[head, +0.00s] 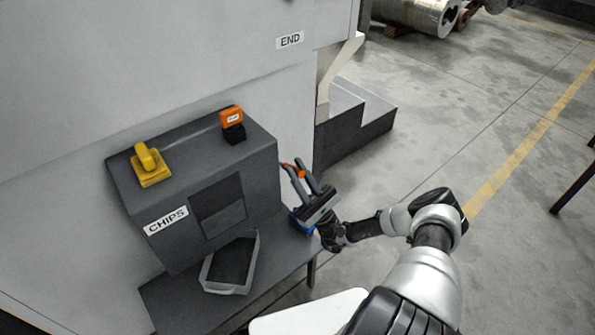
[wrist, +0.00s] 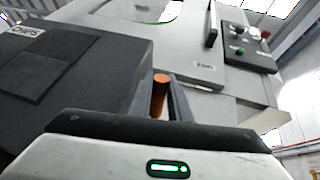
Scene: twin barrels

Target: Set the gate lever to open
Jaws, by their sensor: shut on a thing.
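The dark grey box labelled CHIPS (head: 158,243) stands on a grey stand against the machine wall. An orange handle (wrist: 160,92), which looks like the gate lever, is at the box's right side. My gripper (head: 295,168) is at that right side, its fingers pointing towards the machine. It is shut on the orange handle, which shows between the two fingers in the wrist view. In the head view only small orange bits show by the fingers. The lever's pivot and any position marks are hidden.
A yellow handle (head: 149,165) and an orange block (head: 232,117) on a black base sit on the box top. An open tray (head: 255,250) is in front of the box opening. Grey steps (head: 362,118) stand behind my gripper.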

